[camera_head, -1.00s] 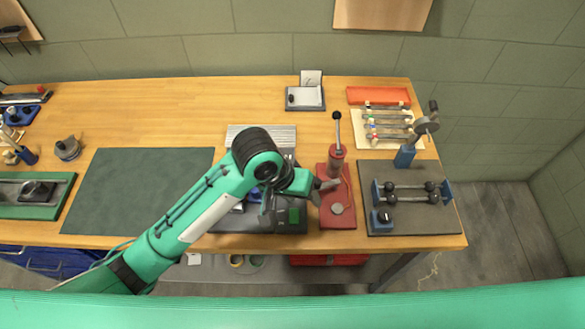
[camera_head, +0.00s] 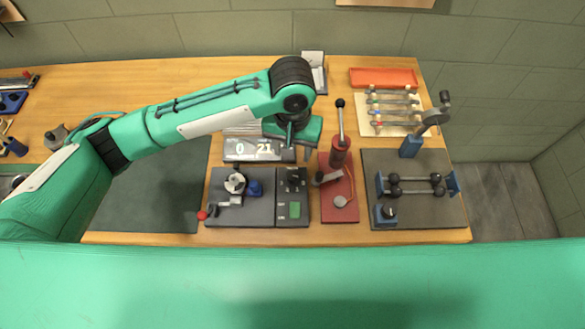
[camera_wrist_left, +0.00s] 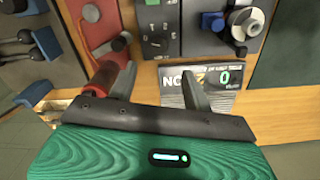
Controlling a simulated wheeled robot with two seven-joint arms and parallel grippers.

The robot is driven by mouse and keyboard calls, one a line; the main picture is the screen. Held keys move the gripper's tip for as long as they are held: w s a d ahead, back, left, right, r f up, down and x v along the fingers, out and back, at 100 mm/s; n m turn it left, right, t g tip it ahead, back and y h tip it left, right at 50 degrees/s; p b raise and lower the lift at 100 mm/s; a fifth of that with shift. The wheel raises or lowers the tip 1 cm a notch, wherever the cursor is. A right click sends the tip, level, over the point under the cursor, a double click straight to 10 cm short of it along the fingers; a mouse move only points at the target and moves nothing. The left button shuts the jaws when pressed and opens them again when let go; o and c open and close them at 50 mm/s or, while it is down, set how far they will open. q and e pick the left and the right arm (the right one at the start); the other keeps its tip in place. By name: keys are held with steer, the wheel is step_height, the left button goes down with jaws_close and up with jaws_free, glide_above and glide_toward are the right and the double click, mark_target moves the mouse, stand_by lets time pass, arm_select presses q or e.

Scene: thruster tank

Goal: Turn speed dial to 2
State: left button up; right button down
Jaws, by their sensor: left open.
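The dark control panel (camera_head: 292,211) with a green button (camera_head: 294,209) sits at the front middle of the bench. A small dark knob, seemingly the speed dial (camera_head: 294,180), is on its upper half; its setting is too small to read. The panel and knob (camera_wrist_left: 155,38) also show at the top of the left wrist view. My left gripper (camera_head: 292,143) is behind the panel, over the display board's right end, apart from the knob. In the left wrist view its fingers (camera_wrist_left: 158,78) are spread with nothing between them. My right gripper is not in view.
The display board (camera_head: 252,149) with white digits stands behind a grey fixture plate (camera_head: 233,215). A red base (camera_head: 338,210) with an upright lever (camera_head: 340,122) is close on the panel's right. A grey plate (camera_head: 414,216) with a bar fixture lies farther right. The green mat (camera_head: 150,205) is clear.

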mark_target(292, 175)
arm_select(q)
step_height(292, 175, down, 11)
steer(key=shift+p, duration=0.8)
steer(key=c, duration=1)
steer(key=shift+o, duration=0.2)
